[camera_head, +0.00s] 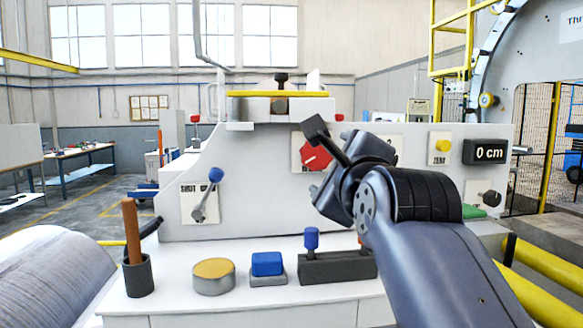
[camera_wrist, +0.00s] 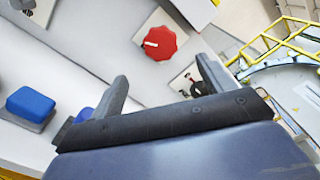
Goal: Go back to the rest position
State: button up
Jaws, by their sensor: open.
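My gripper (camera_head: 333,143) is raised in front of the white machine panel (camera_head: 250,200), near the red knob (camera_head: 314,156). In the wrist view my gripper (camera_wrist: 165,85) has its two dark fingers spread apart with nothing between them. The red knob (camera_wrist: 160,43) shows beyond the fingers in that view and appears apart from them. In the head view my arm comes in from the lower right and hides part of the panel and of the shelf.
On the white shelf stand a cup with a brown handle (camera_head: 130,235), a yellow-topped tin (camera_head: 214,276), a blue block (camera_head: 267,264) and a dark holder (camera_head: 325,268). A blue-tipped lever (camera_head: 215,175), a yellow button (camera_head: 443,146) and a "0 cm" display (camera_head: 486,151) are on the panel.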

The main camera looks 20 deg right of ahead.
aim_at(316, 155)
dwell(0.3)
jog(key=w+p, duration=0.1)
jog(key=w, duration=0.2)
jog(key=w+d+p, duration=0.1)
jog(key=w, duration=0.3)
jog(key=w+d+p, duration=0.1)
jog(key=w, duration=0.2)
jog(key=shift+w+d, duration=0.1)
jog(key=shift+w, duration=0.2)
